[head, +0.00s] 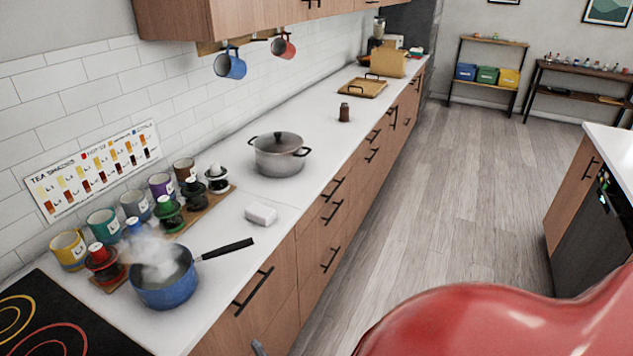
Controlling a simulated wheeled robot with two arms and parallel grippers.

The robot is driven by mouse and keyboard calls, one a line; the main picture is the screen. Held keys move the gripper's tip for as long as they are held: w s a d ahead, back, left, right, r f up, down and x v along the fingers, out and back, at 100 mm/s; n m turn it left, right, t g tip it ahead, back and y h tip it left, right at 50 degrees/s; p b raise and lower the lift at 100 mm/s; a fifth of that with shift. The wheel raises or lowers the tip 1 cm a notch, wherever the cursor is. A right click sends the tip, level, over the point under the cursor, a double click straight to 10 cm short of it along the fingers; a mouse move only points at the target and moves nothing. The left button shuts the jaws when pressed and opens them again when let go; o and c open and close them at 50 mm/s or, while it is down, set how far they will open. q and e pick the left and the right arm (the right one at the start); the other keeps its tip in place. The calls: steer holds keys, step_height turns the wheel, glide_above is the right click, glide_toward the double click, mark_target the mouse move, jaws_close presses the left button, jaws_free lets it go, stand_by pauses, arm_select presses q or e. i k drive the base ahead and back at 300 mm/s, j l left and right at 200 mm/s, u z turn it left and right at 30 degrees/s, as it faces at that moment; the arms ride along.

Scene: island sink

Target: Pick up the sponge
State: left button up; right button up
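No object is clearly recognisable as a sponge. A small white block (261,214) lies flat on the counter, to the right of the mug row and above the blue pan's handle; I cannot tell whether it is the sponge. Neither of my grippers can be made out in the head view. A small grey piece shows at the bottom edge beside the drawers, too little to identify.
A steaming blue pan (168,290) stands by the black hob (45,325), its handle pointing right. A grey lidded pot (280,155) stands behind the white block. Several mugs line the wall. A large glossy red shape fills the bottom right. The wooden floor (470,200) is clear.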

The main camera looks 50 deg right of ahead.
mark_target(257, 212)
steer(key=z, duration=1.1)
steer(key=u, duration=1.35)
steer(key=z, duration=1.35)
steer(key=i+l+u, duration=0.25)
steer(key=i+l, duration=0.2)
steer(key=i+l+u, duration=0.2)
steer(key=i+l, duration=0.25)
steer(key=l, duration=0.15)
